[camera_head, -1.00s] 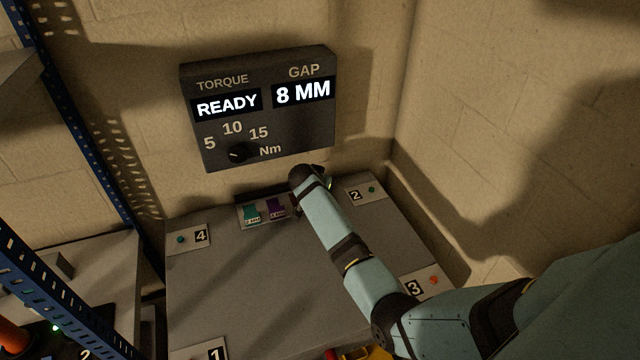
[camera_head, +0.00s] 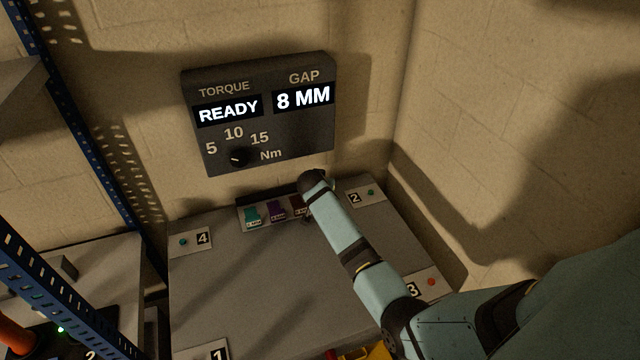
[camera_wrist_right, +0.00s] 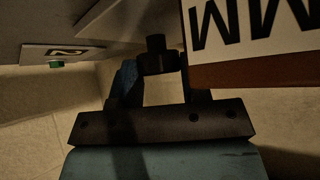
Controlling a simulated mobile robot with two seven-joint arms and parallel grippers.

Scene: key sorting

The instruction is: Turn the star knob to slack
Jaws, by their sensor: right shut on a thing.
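The right arm reaches in from the right, and its wrist hides most of my right gripper (camera_head: 306,216) at the rack. In the right wrist view, the gripper (camera_wrist_right: 158,82) is shut on a dark knob-like piece (camera_wrist_right: 157,48) between its fingers. Whether this is the star knob, and where it points, I cannot tell. No slack marking is legible. My left gripper is out of view.
A wall panel (camera_head: 320,125) shows READY and 8 MM, with a torque dial (camera_head: 238,157). A rack holds teal (camera_head: 252,214), purple (camera_head: 277,208) and dark red (camera_head: 298,203) pieces. Numbered plates sit around the grey bench (camera_head: 250,285). A blue rack post (camera_head: 75,130) stands left.

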